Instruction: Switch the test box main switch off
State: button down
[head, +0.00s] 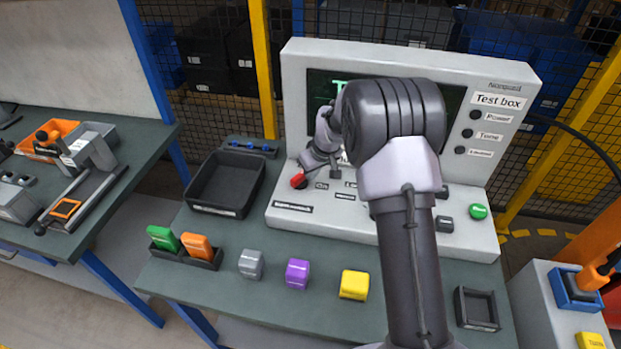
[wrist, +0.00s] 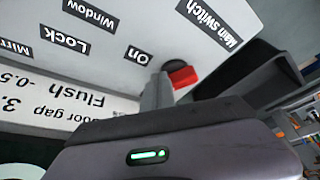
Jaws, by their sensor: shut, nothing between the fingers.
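The grey test box (head: 505,75) stands on the bench with a sloped front panel. Its main switch has a red lever (head: 298,180) at the panel's left end, above a dark label. In the wrist view the red lever (wrist: 183,77) shows beside the "Main switch" label (wrist: 208,20). My gripper (head: 306,166) is shut and empty, its tips close to the red lever. In the wrist view a grey finger part (wrist: 157,92) stands just left of the lever. I cannot tell whether they touch. My arm hides much of the screen and panel middle.
A black tray (head: 248,199) stands left of the box. Small toggles and a green button (head: 478,211) sit along the panel. Grey, purple (head: 297,274) and yellow (head: 354,285) blocks stand on the bench in front. A small black tray (head: 477,322) is at right.

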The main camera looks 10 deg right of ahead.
jog(key=n, duration=0.1)
jog(key=w+n+y+b, duration=0.1)
jog(key=n, duration=0.1)
jog(key=shift+d+f+g, duration=0.1)
jog(key=shift+d+g, duration=0.1)
jog(key=shift+g, duration=0.1)
jog(key=shift+w+b, duration=0.2)
jog(key=shift+b, duration=0.15)
jog(key=shift+w, duration=0.3)
jog(key=shift+d, duration=0.1)
